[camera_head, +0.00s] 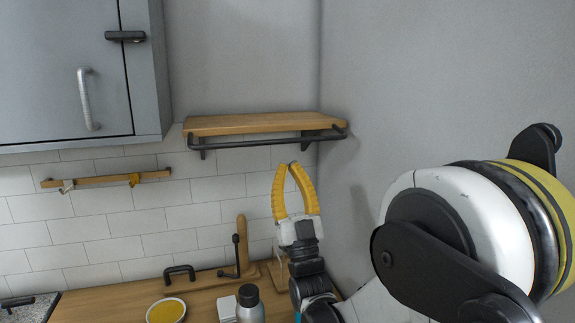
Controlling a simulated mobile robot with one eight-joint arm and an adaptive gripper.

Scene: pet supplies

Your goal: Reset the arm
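My gripper (288,168) points up in front of the wall, below the wooden wall shelf (255,124). Its two yellow fingers bow outward from the wrist and lean together, so their tips meet or nearly meet at the top. Nothing shows between them. My arm rises from the lower right, its large white and black joint close to the camera. The lower part of the arm is partly hidden behind that joint.
A wooden counter (110,301) holds a grey bottle (250,306), a round yellow-topped dish (166,311) and a black tap (237,258). A grey cabinet (60,70) hangs at upper left. A wooden rack (105,180) is on the tiles. The right wall is close to my arm.

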